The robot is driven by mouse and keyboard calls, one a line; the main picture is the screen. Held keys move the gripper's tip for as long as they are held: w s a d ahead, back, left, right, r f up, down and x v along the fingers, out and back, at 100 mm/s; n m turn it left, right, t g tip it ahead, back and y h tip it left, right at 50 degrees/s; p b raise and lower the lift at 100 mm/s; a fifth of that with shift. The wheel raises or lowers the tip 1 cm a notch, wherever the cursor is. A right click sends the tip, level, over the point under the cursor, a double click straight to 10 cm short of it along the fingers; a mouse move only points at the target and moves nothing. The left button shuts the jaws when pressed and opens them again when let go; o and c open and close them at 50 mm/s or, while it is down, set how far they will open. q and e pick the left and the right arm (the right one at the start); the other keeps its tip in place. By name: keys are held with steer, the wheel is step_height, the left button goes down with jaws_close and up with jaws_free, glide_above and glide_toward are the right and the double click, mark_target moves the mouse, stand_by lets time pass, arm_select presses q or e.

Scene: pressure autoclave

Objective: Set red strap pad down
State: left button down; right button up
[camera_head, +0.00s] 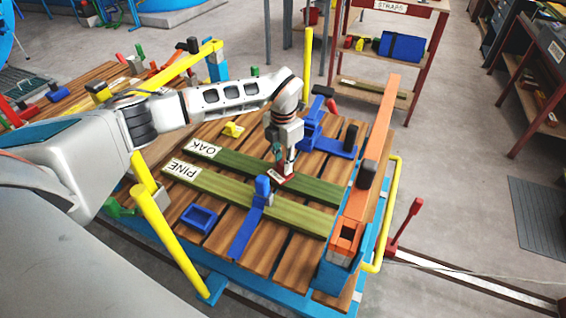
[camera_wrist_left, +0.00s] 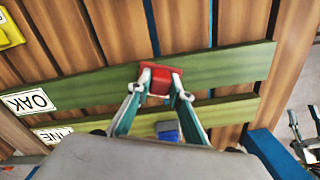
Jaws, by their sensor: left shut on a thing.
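My left gripper (camera_head: 287,168) reaches down over the slatted wooden deck (camera_head: 285,255) and is shut on the red strap pad (camera_head: 281,180). The pad also shows between the fingertips in the left wrist view (camera_wrist_left: 160,73). It appears over the green board labelled OAK (camera_head: 235,163); I cannot tell whether it touches the board. The green board labelled PINE (camera_head: 222,187) lies parallel on the near side. A blue clamp-like piece (camera_head: 250,222) crosses the PINE board just left of the gripper.
Another blue fixture (camera_head: 325,132) stands behind the gripper. An orange beam (camera_head: 378,125) and yellow rail (camera_head: 394,205) line the deck's right side. A yellow post (camera_head: 308,65) rises behind. A blue tray-like piece (camera_head: 198,218) and yellow block (camera_head: 232,130) lie on the deck.

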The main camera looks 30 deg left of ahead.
arm_select(q)
steer(key=c, duration=1.8)
jaws_free()
step_height(320, 180, up, 12)
steer(key=p, duration=0.9)
steer(key=shift+r, duration=0.1)
arm_select(e)
step_height(320, 180, up, 9)
steer(key=a, duration=0.1)
steer(key=shift+f, duration=0.15)
steer(key=shift+s+f, duration=0.15)
steer(key=shift+f, duration=0.1)
